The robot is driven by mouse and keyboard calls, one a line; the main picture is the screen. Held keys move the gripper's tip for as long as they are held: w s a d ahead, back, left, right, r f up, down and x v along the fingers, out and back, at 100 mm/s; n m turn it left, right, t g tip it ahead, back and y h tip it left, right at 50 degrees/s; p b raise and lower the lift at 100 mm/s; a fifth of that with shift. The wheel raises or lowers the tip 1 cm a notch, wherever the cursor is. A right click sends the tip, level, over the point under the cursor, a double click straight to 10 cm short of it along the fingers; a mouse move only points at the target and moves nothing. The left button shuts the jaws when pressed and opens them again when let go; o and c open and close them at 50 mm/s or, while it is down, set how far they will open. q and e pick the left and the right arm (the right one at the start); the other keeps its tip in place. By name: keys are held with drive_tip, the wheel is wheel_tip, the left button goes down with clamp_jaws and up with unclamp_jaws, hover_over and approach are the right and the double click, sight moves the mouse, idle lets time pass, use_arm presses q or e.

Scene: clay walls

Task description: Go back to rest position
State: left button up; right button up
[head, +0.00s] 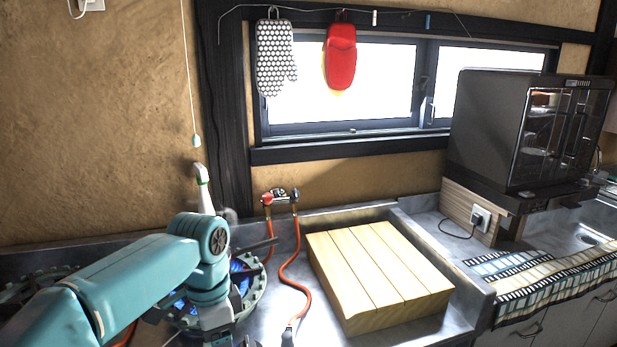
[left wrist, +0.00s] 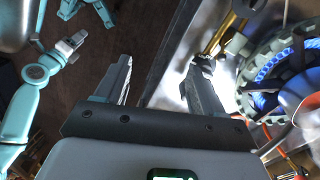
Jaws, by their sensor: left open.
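My left arm comes in from the left in the head view, bent over the gas burner (head: 255,292). My left gripper hangs at the bottom edge there, mostly cut off and hidden by the arm. In the left wrist view my left gripper (left wrist: 160,85) is open, its two fingers wide apart with nothing between them. The burner (left wrist: 262,72), with blue flame, lies close to the right of the fingers.
A wooden slatted block (head: 375,270) sits on the counter right of the burner. A red hose (head: 284,275) runs from the wall gas valve (head: 280,197). A dark oven (head: 490,130) stands at the right, with a striped cloth (head: 545,290) below it.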

use_arm(q)
drive_tip(key=s+d+f+n+h, duration=0.1)
drive_tip(key=s+d+f+n, duration=0.15)
drive_tip(key=f, duration=0.95)
drive_tip(key=s+d+f+n+h, duration=0.1)
drive_tip(key=s+f+n+h, duration=0.15)
drive_tip(key=f, duration=1.05)
drive_tip(key=s+f+n, duration=0.4)
drive_tip(key=s+f, duration=0.1)
drive_tip(key=s, duration=0.3)
drive_tip(key=s+f+n+t, duration=0.1)
drive_tip(key=s+f+n, duration=0.4)
drive_tip(key=s, duration=0.4)
drive_tip(key=shift+a+f+n+p, duration=0.15)
drive_tip(key=shift+f+n+p, duration=0.15)
drive_tip(key=shift+f+p, duration=0.25)
